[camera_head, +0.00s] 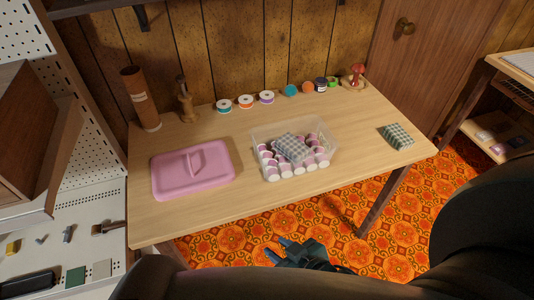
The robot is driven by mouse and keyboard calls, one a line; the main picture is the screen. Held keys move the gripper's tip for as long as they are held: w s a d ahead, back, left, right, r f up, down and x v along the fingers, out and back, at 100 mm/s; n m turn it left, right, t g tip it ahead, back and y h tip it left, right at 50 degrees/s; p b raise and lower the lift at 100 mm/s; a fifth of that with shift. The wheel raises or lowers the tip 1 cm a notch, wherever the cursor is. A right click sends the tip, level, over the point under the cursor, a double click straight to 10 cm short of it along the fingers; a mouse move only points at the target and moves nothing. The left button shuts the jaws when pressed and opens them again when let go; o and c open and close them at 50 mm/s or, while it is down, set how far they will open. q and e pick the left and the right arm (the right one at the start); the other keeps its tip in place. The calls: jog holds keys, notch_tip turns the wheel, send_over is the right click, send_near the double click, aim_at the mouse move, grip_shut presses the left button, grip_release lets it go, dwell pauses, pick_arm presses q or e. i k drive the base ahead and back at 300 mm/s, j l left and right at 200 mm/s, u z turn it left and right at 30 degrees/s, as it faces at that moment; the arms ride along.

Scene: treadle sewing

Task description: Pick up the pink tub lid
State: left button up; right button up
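The pink tub lid (193,169) lies flat on the left part of the wooden table, with its raised handle bar on top. A clear tub (256,138) stands to its right, holding several white and pink spools and a folded checked cloth (292,147). My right gripper (275,248) is below the table's front edge, over the orange carpet. Its fingers are apart and nothing shows between them. It is well away from the lid, to the lower right. My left gripper is not in view.
The wooden table (225,203) is clear around the lid's front. A brown cylinder (140,98) and wooden stand (186,105) are behind it. Several spools line the back edge. A checked cushion (397,135) lies at the right. A pegboard unit (88,200) borders the left.

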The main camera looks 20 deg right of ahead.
aim_at(185, 171)
jog(key=i+j, duration=0.15)
jog(key=j, duration=0.25)
jog(key=i+j, duration=0.15)
jog(key=j, duration=0.25)
jog(key=i+j, duration=0.15)
jog(key=j, duration=0.25)
